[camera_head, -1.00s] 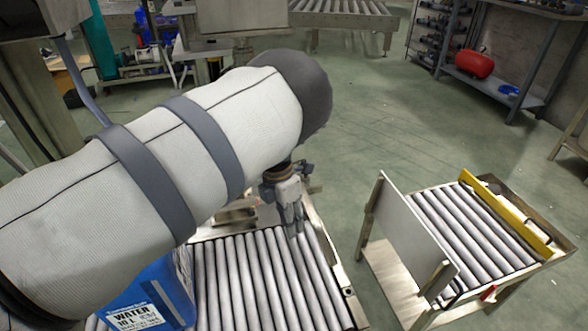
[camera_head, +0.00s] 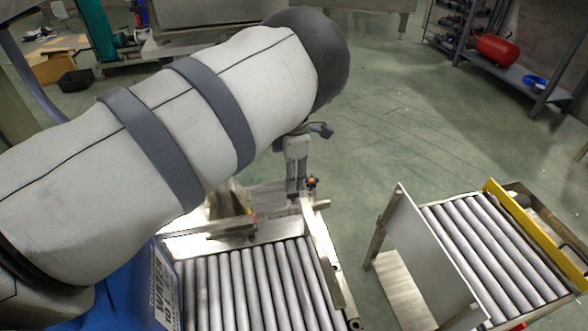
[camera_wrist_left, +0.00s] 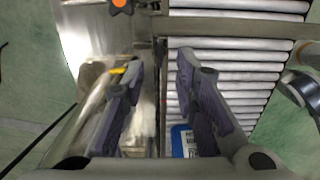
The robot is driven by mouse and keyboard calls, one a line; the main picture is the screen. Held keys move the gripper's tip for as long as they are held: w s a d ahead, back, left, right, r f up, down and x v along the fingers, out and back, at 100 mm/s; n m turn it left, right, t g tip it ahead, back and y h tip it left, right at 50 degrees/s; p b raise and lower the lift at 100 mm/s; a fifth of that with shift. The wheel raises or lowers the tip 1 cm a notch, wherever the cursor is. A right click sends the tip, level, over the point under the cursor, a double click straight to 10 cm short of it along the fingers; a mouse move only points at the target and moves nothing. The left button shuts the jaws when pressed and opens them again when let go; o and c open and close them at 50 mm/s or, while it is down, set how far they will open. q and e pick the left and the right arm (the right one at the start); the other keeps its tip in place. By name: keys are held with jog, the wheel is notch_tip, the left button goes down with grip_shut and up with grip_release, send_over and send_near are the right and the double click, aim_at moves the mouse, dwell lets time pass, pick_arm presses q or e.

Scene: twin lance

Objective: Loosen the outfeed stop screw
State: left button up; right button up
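A dark star-shaped knob with an orange centre (camera_head: 312,182), which looks like the stop screw, sits at the far right corner of the near roller conveyor (camera_head: 255,285). It also shows at the top edge of the left wrist view (camera_wrist_left: 122,5), partly cut off. My left gripper (camera_head: 296,192) points down just left of the knob in the head view. In the wrist view my left gripper (camera_wrist_left: 157,68) has its fingers apart with nothing gripped, and the knob lies beyond the fingertips. A metal bar (camera_wrist_left: 230,27) crosses near them. My right gripper is not in view.
A blue water container (camera_head: 110,295) stands at the conveyor's left. A second roller conveyor (camera_head: 480,250) with an upright plate (camera_head: 430,250) and yellow rail (camera_head: 530,235) stands right, across a floor gap. A shelf with a red tank (camera_head: 495,50) is behind.

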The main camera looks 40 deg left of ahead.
aim_at(293, 194)
pick_arm(q)
notch_tip(293, 194, down, 7)
jog(key=b, duration=0.4)
jog(key=shift+r, duration=0.25)
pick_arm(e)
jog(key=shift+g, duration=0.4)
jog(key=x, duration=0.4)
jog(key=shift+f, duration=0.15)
pick_arm(q)
jog(key=shift+c, duration=0.3)
grip_shut()
